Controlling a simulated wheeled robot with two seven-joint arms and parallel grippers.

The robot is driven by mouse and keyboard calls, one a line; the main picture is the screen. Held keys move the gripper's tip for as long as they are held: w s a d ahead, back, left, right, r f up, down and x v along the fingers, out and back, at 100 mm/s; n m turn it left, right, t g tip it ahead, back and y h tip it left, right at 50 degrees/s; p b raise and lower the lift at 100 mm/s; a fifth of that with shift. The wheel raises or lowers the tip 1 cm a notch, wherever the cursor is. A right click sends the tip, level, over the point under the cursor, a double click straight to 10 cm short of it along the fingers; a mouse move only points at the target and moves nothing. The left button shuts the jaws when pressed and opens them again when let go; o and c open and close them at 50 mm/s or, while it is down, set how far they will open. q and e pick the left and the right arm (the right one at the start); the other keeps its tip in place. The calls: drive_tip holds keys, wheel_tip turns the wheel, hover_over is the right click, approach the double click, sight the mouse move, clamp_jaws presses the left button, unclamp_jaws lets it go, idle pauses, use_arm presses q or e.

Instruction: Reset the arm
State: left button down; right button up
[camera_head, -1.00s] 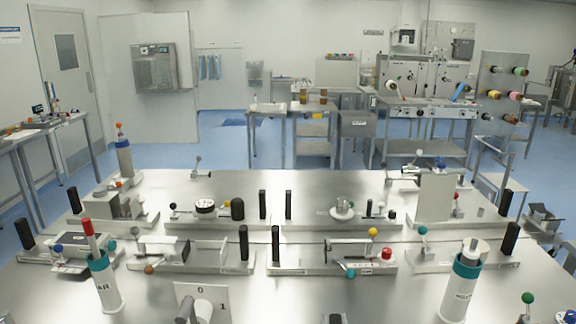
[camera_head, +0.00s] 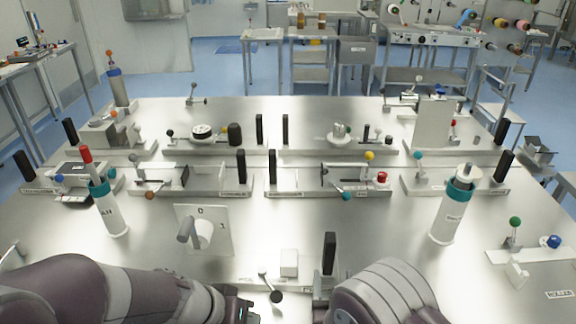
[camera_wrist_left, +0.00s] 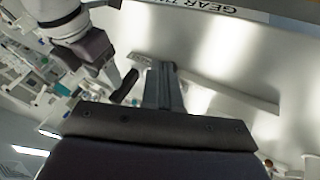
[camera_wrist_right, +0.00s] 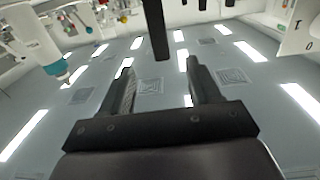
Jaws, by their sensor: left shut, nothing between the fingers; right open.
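My left arm (camera_head: 100,290) comes in from the lower left of the head view and reaches to the bottom middle. Its gripper is mostly cut off there; in the left wrist view the left gripper (camera_wrist_left: 163,80) is shut with nothing between its fingers. My right arm (camera_head: 380,298) shows at the bottom, right of the middle, with its gripper out of the head view. In the right wrist view the right gripper (camera_wrist_right: 160,85) is open and empty. A black upright post (camera_wrist_right: 156,28) shows beyond its fingers.
The metal table holds rows of fixtures with levers and knobs. Near my arms stand a white plate with a crank (camera_head: 203,232), a small white block (camera_head: 289,263) and a black post (camera_head: 329,253). White cylinders stand left (camera_head: 112,212) and right (camera_head: 450,212). Bare table lies mid-right (camera_head: 390,240).

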drive_tip(key=shift+s, duration=0.55)
use_arm(q)
drive_tip(key=s+a+f+n+g+y, duration=0.2)
drive_tip(key=a+y, duration=0.3)
drive_tip(key=a, duration=0.6)
drive_tip(key=shift+s+f+y, duration=0.2)
drive_tip(key=shift+s+y, duration=0.1)
drive_tip(key=shift+s, duration=0.05)
use_arm(e)
drive_tip(key=s+d+g, duration=0.8)
drive_tip(key=s+g, duration=0.3)
drive_tip(key=g, duration=0.5)
drive_tip(key=shift+s+d+r+n+g+y, duration=0.3)
drive_tip(key=shift+d+g, duration=0.05)
drive_tip(key=shift+g, duration=0.05)
